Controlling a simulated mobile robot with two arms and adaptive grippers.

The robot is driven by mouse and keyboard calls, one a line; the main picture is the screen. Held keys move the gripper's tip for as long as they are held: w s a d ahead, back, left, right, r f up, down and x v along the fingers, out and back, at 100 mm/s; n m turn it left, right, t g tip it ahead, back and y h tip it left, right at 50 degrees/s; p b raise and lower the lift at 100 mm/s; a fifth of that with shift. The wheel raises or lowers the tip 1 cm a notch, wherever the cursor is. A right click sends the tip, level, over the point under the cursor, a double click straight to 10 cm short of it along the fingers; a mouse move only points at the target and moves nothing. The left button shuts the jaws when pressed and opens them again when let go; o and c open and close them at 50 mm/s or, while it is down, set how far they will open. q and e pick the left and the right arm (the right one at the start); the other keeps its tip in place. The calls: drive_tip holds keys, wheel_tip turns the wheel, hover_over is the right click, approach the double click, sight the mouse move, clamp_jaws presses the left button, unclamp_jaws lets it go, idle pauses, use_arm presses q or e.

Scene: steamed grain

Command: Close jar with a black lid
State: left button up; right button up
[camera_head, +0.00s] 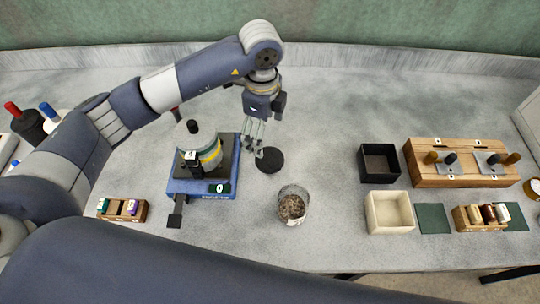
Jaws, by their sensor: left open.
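The glass jar (293,205) stands upright on the table, without a lid, with brown grain in its lower part. The black lid (269,160) lies on the table behind the jar and a little to its left. My left gripper (256,146) hangs pointing down beside the lid's left edge, open and empty. I cannot tell whether its fingertips touch the lid. My right gripper is not in view.
A black box (379,163), a cream box (390,212) and a wooden block (462,163) stand at the right. The table between jar and boxes is clear.

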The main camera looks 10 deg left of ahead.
use_arm(q)
drive_tip(key=p, duration=0.1)
hover_over(265, 156)
drive_tip(key=f, duration=0.5)
drive_tip(key=shift+s+f, duration=0.2)
drive_tip(key=shift+f, duration=0.15)
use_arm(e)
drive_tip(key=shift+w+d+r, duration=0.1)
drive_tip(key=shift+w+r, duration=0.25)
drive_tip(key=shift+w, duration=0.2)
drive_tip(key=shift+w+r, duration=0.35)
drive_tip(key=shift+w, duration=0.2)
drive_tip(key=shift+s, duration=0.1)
use_arm(q)
drive_tip(key=shift+f+p, duration=0.2)
drive_tip(key=shift+p, duration=0.15)
wheel_tip(265, 156, down, 4)
drive_tip(key=shift+w+r+p, duration=0.1)
drive_tip(key=shift+r+p, duration=0.1)
drive_tip(key=shift+p, duration=0.75)
drive_tip(key=shift+f, duration=0.65)
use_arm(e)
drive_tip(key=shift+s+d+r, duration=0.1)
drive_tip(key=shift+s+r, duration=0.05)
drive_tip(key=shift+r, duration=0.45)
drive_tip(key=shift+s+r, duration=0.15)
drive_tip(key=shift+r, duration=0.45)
